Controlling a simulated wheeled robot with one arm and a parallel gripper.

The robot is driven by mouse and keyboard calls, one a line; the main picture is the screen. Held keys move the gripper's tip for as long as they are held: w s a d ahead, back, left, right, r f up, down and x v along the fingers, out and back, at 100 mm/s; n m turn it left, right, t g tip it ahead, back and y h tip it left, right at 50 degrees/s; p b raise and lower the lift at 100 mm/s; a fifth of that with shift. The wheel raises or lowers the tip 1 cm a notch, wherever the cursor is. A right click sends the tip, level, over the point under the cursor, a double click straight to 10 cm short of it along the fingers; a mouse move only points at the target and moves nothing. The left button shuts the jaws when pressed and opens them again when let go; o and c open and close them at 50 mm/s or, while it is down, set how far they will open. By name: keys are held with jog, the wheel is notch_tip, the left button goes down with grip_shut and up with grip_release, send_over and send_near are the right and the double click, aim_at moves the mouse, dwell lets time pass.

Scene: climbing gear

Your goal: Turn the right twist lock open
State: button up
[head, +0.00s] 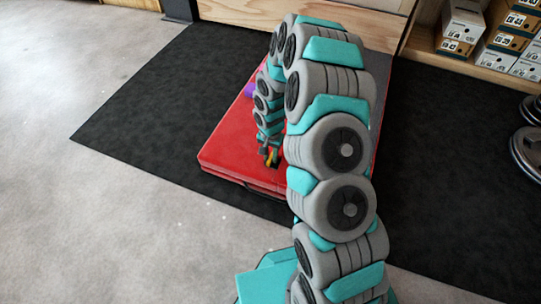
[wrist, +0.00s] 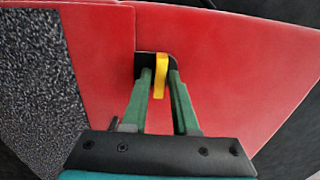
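The twist lock shows as a yellow tab (wrist: 161,75) in a small dark recess in the red surface, in the wrist view. My gripper (wrist: 160,76) has its two green fingers on either side of the tab, apart from each other. A narrow gap shows left of the tab, and the right finger is very near it, so the gripper looks open around it. In the head view my gripper (head: 270,157) is low at the front of the red pad (head: 232,150); the lock is too small to make out there.
The red pad lies on a black mat (head: 140,110) over a grey floor. My arm hides the pad's right part. A grey speckled panel (wrist: 40,80) adjoins the red surface. Boxes (head: 463,25) on a wooden shelf and weight plates (head: 527,150) are at right.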

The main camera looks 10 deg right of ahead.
grip_shut()
jog(key=shift+n, duration=0.3)
jog(key=n+p, duration=0.1)
jog(key=n, duration=0.1)
jog(key=shift+r+n, duration=0.1)
jog(key=shift+n, duration=0.3)
jog(key=n+p, duration=0.2)
jog(key=n, duration=0.2)
jog(key=n+p, duration=0.1)
jog(key=n, duration=0.5)
jog(key=shift+p, duration=0.35)
jog(key=shift+n+p, duration=0.55)
jog(key=shift+n, duration=1.65)
